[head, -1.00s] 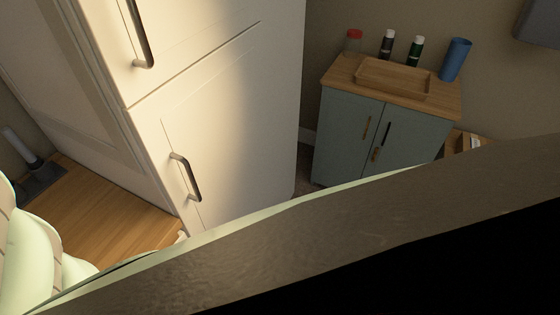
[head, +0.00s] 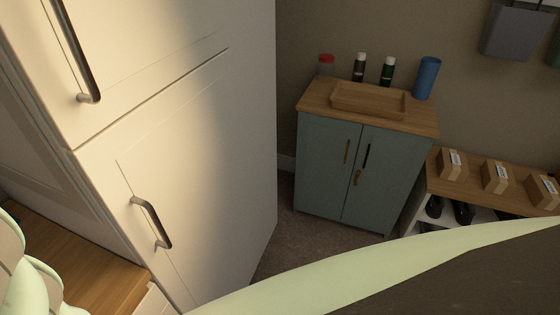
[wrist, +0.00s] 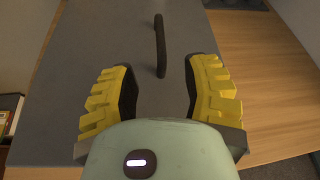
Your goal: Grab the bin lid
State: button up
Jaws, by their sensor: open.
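My gripper (wrist: 160,75) shows in the wrist view, its two yellow ridged fingers spread wide with nothing held between them. A flat grey panel (wrist: 90,50) lies beyond and below the fingers. A dark, slim bar like a handle (wrist: 160,45) stands out on the panel, in line with the gap between the fingers and apart from both. I cannot tell for sure whether this panel is the bin lid. The gripper's fingers do not show in the head view.
A tall white cabinet (head: 200,160) with dark handles fills the left of the head view. A blue-grey cupboard (head: 325,165) bears a wooden tray (head: 368,110), bottles and a blue cup (head: 427,78). A low shelf (head: 480,178) holds small boxes. Carpet (head: 290,240) is clear between them.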

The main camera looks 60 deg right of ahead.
jog(key=shift+r+p+x, duration=0.15)
jog(key=shift+p+x, duration=0.4)
jog(key=shift+x, duration=0.55)
jog(key=shift+r+p+x, duration=0.1)
jog(key=shift+p+x, duration=0.4)
jog(key=shift+x, duration=1.5)
jog(key=shift+o, duration=0.2)
jog(key=shift+f, duration=0.1)
grip_shut()
jog(key=shift+s, duration=0.1)
